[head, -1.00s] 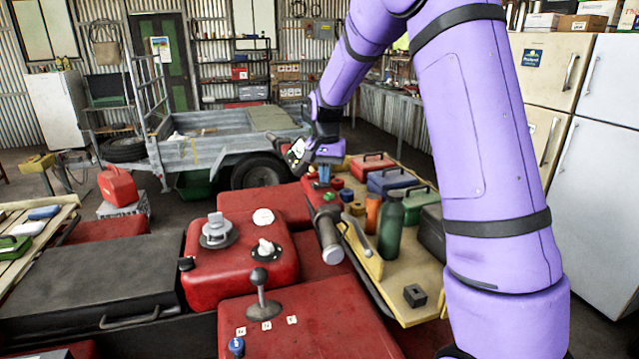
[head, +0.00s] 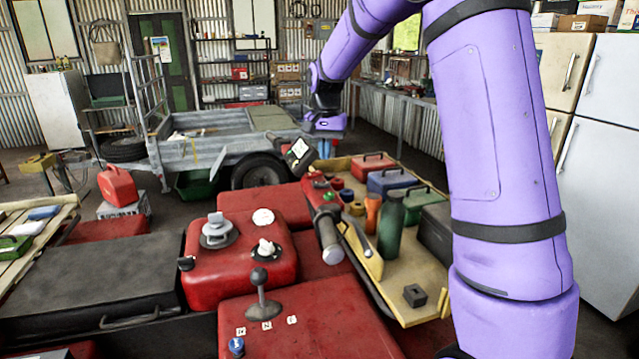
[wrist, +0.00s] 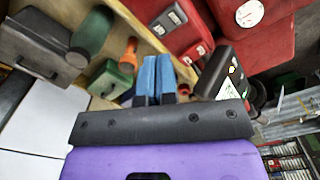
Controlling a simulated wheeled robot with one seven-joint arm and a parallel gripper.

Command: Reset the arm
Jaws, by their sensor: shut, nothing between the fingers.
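My gripper (wrist: 157,80) shows in the wrist view with its two blue fingers together and nothing held between them. In the head view my gripper (head: 325,148) hangs from my purple arm, above the far end of the wooden tray (head: 407,308) and beside the handlebar display (head: 298,150). The fingers look clear of the things in the tray, though the gap is hard to judge.
A grey trailer (head: 215,150) stands behind; fridges (head: 600,170) stand right.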

